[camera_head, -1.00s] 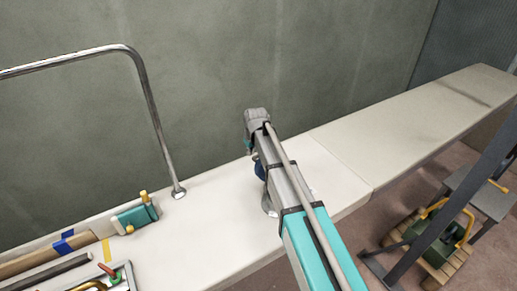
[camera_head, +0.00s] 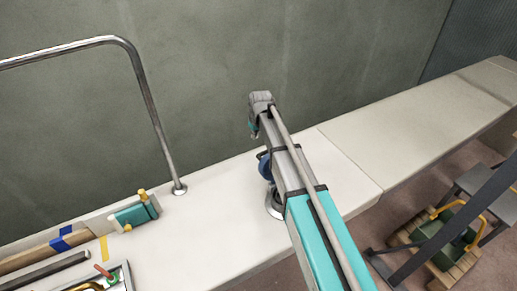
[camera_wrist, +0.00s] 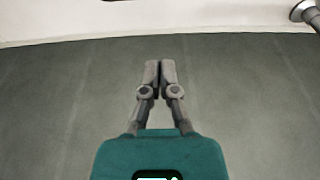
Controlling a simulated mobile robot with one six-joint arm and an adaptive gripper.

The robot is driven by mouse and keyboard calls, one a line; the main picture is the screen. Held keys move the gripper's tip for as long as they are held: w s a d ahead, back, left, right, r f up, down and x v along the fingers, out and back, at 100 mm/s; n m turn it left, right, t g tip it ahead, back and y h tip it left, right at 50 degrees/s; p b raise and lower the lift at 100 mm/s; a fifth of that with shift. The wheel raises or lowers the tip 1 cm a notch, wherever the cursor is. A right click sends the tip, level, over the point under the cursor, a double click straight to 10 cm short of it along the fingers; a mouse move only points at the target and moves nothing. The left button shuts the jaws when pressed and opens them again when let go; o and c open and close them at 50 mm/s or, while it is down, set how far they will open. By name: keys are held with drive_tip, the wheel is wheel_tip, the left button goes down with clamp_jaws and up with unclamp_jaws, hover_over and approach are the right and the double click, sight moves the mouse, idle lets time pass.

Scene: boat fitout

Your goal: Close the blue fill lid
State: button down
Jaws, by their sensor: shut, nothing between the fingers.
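The blue fill lid (camera_head: 265,166) stands raised above the back of a round metal fill ring (camera_head: 270,211) on the white bench top. My arm crosses in front and hides part of the lid and ring. My gripper (camera_wrist: 160,72) is shut and empty in the wrist view, with its fingertips together against the grey-green wall. In the head view, only a teal bit of it shows below my wrist, above and slightly left of the lid; its fingertips cannot be made out. The lid is not visible in the wrist view.
A bent metal rail (camera_head: 150,115) stands on the bench left of the lid; its foot shows in the wrist view (camera_wrist: 303,10). A teal block with yellow knobs (camera_head: 134,215) and a tool tray (camera_head: 122,268) lie further left. The wall (camera_head: 220,90) is close behind. The right bench (camera_head: 420,135) is clear.

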drive_tip(key=shift+d+f, duration=0.1)
drive_tip(key=shift+f, duration=0.05)
drive_tip(key=b+x, duration=1)
drive_tip(key=s+d+r+p, duration=0.2)
drive_tip(key=s, duration=0.1)
idle(0.8)
drive_tip(key=shift+s+d+r, duration=0.1)
drive_tip(key=shift+d+r, duration=0.05)
drive_tip(key=shift+d, duration=0.15)
